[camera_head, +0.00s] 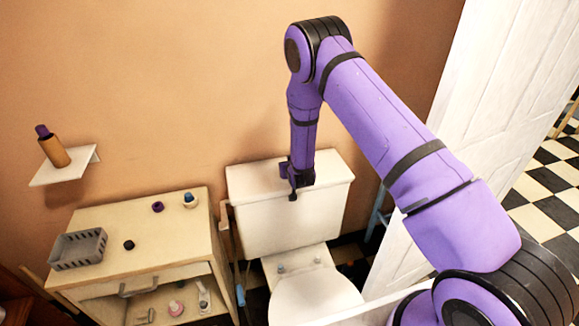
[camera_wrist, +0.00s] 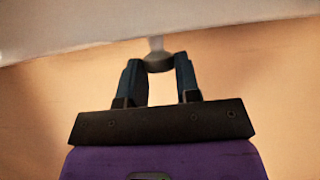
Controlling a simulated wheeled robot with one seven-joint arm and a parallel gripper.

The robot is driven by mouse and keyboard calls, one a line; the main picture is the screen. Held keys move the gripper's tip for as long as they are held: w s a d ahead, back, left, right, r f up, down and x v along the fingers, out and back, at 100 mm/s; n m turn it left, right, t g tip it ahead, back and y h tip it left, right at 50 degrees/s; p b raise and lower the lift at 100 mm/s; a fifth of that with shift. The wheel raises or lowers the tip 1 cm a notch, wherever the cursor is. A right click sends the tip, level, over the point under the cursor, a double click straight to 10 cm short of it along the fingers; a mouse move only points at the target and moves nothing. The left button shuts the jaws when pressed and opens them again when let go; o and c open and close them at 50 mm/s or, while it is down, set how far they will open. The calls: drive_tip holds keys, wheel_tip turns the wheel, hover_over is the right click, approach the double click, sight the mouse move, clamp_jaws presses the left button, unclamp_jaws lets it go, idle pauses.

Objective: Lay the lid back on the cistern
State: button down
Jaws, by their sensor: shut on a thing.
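The white lid (camera_head: 252,180) lies level over the white cistern (camera_head: 290,225), covering its top. I cannot tell whether it rests fully on the rim or hovers slightly above. My gripper (camera_head: 294,184) points down at the lid's middle, at the end of my purple arm. In the wrist view, my gripper's two dark fingers (camera_wrist: 158,70) are closed around a grey knob (camera_wrist: 157,60) joined by a short stem to the white lid (camera_wrist: 80,25). My arm hides part of the lid's top in the head view.
The toilet seat (camera_head: 315,298) is below the cistern. A cabinet (camera_head: 140,225) at left bears a grey basket (camera_head: 78,248) and small items. A wall shelf (camera_head: 65,172) holds a bottle (camera_head: 53,150). A white door (camera_head: 490,120) stands at right.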

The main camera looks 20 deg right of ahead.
drive_tip(key=shift+r, duration=0.1)
idle(0.3)
drive_tip(key=c, duration=0.8)
unclamp_jaws()
drive_tip(key=o, duration=0.5)
drive_tip(key=shift+s, duration=0.1)
drive_tip(key=shift+o, duration=0.2)
drive_tip(key=shift+v, duration=2.9)
